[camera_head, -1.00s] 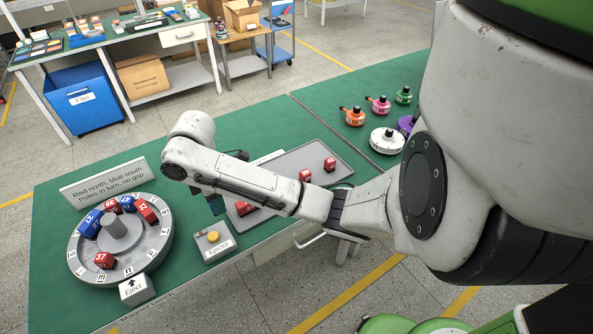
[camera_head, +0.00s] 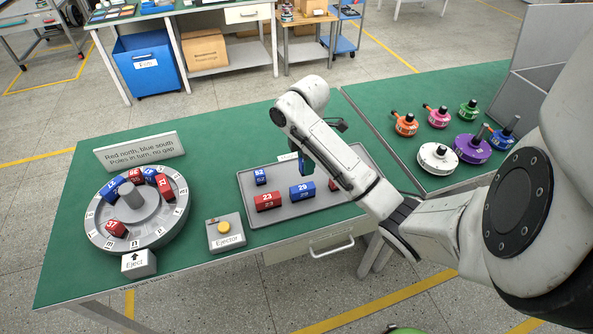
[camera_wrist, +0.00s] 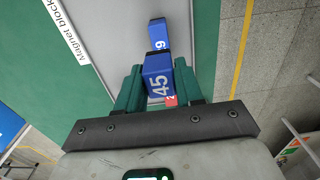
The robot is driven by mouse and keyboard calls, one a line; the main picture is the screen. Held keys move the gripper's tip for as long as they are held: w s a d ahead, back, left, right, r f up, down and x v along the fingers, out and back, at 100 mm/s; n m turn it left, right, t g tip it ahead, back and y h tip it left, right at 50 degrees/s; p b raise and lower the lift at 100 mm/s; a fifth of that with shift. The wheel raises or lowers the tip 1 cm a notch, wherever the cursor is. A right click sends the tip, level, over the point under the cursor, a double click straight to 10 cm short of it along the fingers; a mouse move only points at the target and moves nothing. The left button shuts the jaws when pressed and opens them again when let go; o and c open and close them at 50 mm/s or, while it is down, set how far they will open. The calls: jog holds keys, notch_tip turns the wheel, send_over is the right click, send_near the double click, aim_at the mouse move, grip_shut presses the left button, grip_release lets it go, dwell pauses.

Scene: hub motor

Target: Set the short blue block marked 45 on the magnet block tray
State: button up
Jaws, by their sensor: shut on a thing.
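The short blue block marked 45 (camera_wrist: 157,82) is held between the green fingers of my gripper (camera_wrist: 157,90) in the wrist view. In the head view my gripper (camera_head: 304,163) is over the magnet block tray (camera_head: 246,210), partly hidden by my arm. The grey tray holds a small blue block (camera_head: 260,177), a red block marked 23 (camera_head: 268,201), a blue block marked 29 (camera_head: 302,192) and a partly hidden red block (camera_head: 333,185). The wrist view shows another blue block (camera_wrist: 157,36) beyond 45. I cannot tell whether 45 touches the tray.
A round grey fixture (camera_head: 100,235) with several red and blue blocks stands at left, behind an Eject sign (camera_head: 138,263). An ejector button box (camera_head: 225,236) sits between it and the tray. Several coloured motors (camera_head: 471,148) stand at right.

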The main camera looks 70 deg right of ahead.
jog(key=w+d+f+b, duration=0.2)
jog(key=w+d+f, duration=0.1)
jog(key=w+d+f+b, duration=0.2)
jog(key=w+d+f, duration=0.1)
jog(key=f, duration=0.1)
jog(key=shift+w+d+f, duration=0.15)
jog(key=shift+w+d, duration=0.1)
jog(key=shift+w+d+f, duration=0.2)
jog(key=shift+w+f, duration=0.05)
jog(key=shift+f, duration=0.1)
jog(key=shift+d+f, duration=0.1)
jog(key=shift+f, duration=1.55)
jog(key=shift+f, duration=0.15)
jog(key=o, duration=1.1)
jog(key=shift+o, duration=0.2)
